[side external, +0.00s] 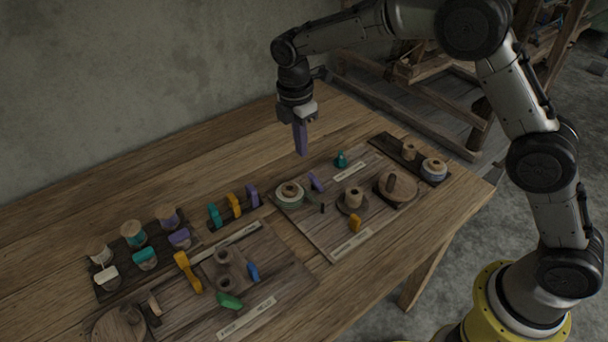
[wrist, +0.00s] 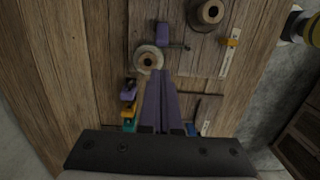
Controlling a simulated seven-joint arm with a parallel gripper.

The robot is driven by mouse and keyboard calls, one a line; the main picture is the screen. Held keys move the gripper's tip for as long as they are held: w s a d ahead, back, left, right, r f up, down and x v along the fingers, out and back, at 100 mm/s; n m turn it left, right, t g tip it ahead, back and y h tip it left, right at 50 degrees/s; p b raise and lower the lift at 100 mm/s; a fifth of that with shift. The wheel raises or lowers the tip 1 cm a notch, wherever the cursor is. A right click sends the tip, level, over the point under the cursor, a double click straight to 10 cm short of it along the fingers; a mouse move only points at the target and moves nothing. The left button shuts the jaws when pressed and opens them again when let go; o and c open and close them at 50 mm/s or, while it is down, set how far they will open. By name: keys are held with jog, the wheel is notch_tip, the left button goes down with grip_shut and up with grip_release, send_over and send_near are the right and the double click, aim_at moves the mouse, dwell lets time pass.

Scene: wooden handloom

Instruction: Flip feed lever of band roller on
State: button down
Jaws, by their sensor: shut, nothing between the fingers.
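My gripper (side external: 300,140) has long purple fingers that are shut and empty. It points down above the table, behind the right-hand board. In the wrist view the shut fingers (wrist: 160,82) end just below a pale round roller (wrist: 148,58). That roller (side external: 290,193) sits at the board's left corner in the side view. A purple lever (side external: 316,182) stands beside it and also shows in the wrist view (wrist: 162,36). A teal lever (side external: 341,160) and a yellow lever (side external: 355,223) are on the same board. I cannot tell which part is the band roller.
The left board (side external: 285,292) carries a long yellow lever (side external: 187,272), a blue lever (side external: 253,272) and a green lever (side external: 229,301). A rack of spools (side external: 134,234) stands at the left. Teal, yellow and purple pieces (side external: 234,206) stand between. The table's back is clear.

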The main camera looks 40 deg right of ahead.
aim_at(312, 174)
jog(key=shift+f, duration=0.1)
jog(key=f, duration=0.6)
jog(key=d+f, duration=0.1)
jog(key=f, duration=0.2)
jog(key=shift+f, duration=0.4)
jog(key=shift+d+r+y, duration=0.25)
jog(key=shift+d+y, duration=0.15)
jog(key=shift+y, duration=0.2)
jog(key=shift+d+r+y, duration=0.2)
jog(key=shift+d+y, duration=0.3)
jog(key=shift+y, duration=0.15)
jog(key=shift+d+r+y, duration=0.15)
jog(key=shift+d+y, duration=0.3)
jog(key=shift+y, duration=0.2)
jog(key=d+y, duration=0.2)
jog(key=shift+r+y, duration=0.1)
jog(key=shift+y, duration=0.2)
jog(key=shift+d+y, duration=0.75)
jog(key=shift+y, duration=0.45)
jog(key=shift+r, duration=0.1)
jog(key=shift+r, duration=0.7)
